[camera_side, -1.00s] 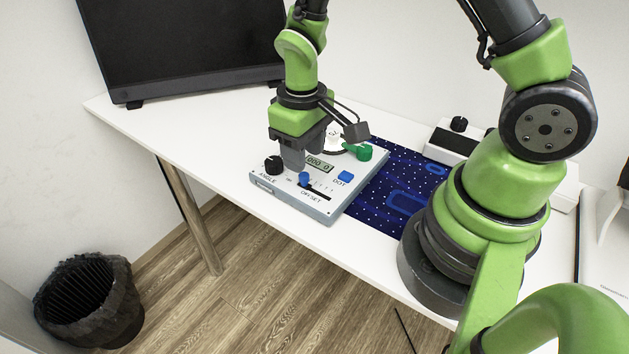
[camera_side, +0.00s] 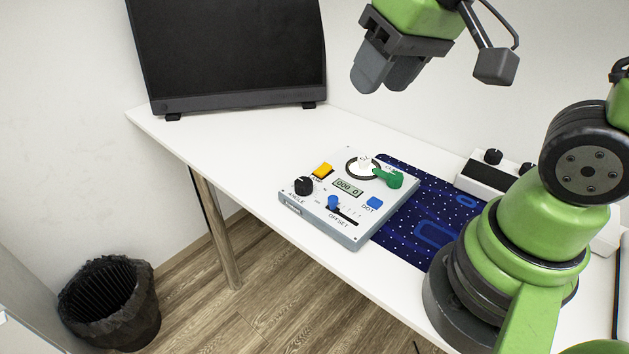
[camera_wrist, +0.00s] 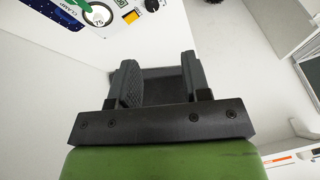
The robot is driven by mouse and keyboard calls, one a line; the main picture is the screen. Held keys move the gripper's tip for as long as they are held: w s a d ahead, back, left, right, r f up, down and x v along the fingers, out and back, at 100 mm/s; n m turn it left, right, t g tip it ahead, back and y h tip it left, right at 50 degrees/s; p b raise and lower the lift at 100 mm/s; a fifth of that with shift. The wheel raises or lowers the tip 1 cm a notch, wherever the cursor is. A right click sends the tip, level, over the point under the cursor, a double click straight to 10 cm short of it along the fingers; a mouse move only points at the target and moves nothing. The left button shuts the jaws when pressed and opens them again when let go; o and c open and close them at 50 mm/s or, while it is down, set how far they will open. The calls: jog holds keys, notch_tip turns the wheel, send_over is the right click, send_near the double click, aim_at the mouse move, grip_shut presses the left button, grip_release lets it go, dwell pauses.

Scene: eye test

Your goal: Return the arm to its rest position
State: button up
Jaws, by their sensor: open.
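My gripper (camera_side: 385,78) hangs high above the table in the side view, above and behind the control box, touching nothing. Its two dark fingers are apart and empty; they also show in the wrist view (camera_wrist: 161,80). The control box (camera_side: 316,213) sits on the white table (camera_side: 215,140). It has a black ANGLE knob (camera_side: 304,186), a yellow button (camera_side: 322,170), a blue OFFSET slider (camera_side: 334,202), a blue DOT button (camera_side: 375,202), a small display (camera_side: 348,187) and a green lever (camera_side: 388,178) beside a white dial.
A dark monitor (camera_side: 230,50) stands at the table's back left. A blue speckled mat (camera_side: 408,215) lies right of the box, with a black-and-white device (camera_side: 487,173) behind it. A black bin (camera_side: 110,305) stands on the floor. The table's left part is clear.

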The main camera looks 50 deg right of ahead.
jog(key=s+r+m+t, duration=0.1)
jog(key=s+r+t, duration=0.1)
jog(key=s+r, duration=0.2)
jog(key=s, duration=0.2)
jog(key=shift+s+a+t+y, duration=0.3)
jog(key=shift+a+y, duration=0.1)
